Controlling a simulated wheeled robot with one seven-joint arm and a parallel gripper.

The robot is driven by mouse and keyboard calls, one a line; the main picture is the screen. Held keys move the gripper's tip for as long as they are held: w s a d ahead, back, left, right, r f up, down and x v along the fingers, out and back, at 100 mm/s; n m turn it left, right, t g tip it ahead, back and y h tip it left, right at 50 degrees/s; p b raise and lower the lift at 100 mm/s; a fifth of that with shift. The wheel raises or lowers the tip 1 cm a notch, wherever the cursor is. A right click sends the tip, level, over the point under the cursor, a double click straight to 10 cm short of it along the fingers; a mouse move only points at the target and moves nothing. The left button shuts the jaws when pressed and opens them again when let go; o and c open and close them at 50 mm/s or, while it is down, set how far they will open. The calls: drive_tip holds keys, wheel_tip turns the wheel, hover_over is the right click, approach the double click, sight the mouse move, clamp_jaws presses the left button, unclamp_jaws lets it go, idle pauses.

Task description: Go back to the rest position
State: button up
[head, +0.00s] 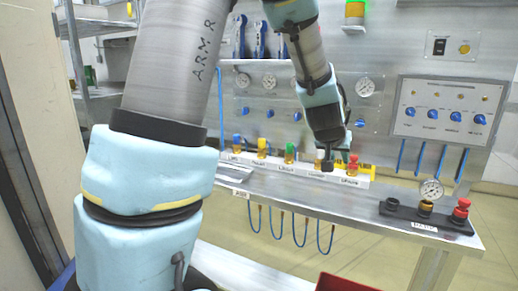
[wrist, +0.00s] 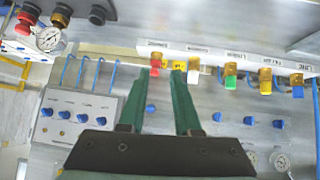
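My gripper shows in the wrist view with two green fingers (wrist: 165,73), parallel and spaced apart, with nothing visible held between them. In the head view my gripper (head: 329,166) points down over the right part of a white labelled rail (head: 297,170) on the bench. Its tips look close to the red-topped fitting (head: 353,160) and the white-topped fitting (head: 320,158). In the wrist view the red fitting (wrist: 155,65) shows by the left fingertip and the white one (wrist: 193,73) right of the fingers. Whether the tips touch anything I cannot tell.
Blue (head: 237,142), yellow (head: 262,147) and green (head: 290,152) fittings stand along the rail. A dark gauge block (head: 424,214) sits at the bench's right end. A control box (head: 451,109) hangs on the back panel. A red bin (head: 345,284) is at the bottom.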

drive_tip(key=s+a+f+n+g+y, duration=0.1)
drive_tip(key=s+a, duration=0.3)
drive_tip(key=a, duration=0.6)
drive_tip(key=s+a+f+n+g+y, duration=0.2)
drive_tip(key=s+a+f+g, duration=0.1)
drive_tip(key=a, duration=0.8)
drive_tip(key=s+a+f+n+g+y, duration=0.1)
drive_tip(key=s+a+f+g+y, duration=0.1)
drive_tip(key=s+a, duration=0.4)
drive_tip(key=a+f, duration=0.1)
drive_tip(key=a, duration=0.3)
drive_tip(key=shift+s+a+f+n, duration=0.2)
drive_tip(key=shift+s+f+n, duration=0.1)
drive_tip(key=shift+n, duration=0.1)
drive_tip(key=shift+w, duration=0.1)
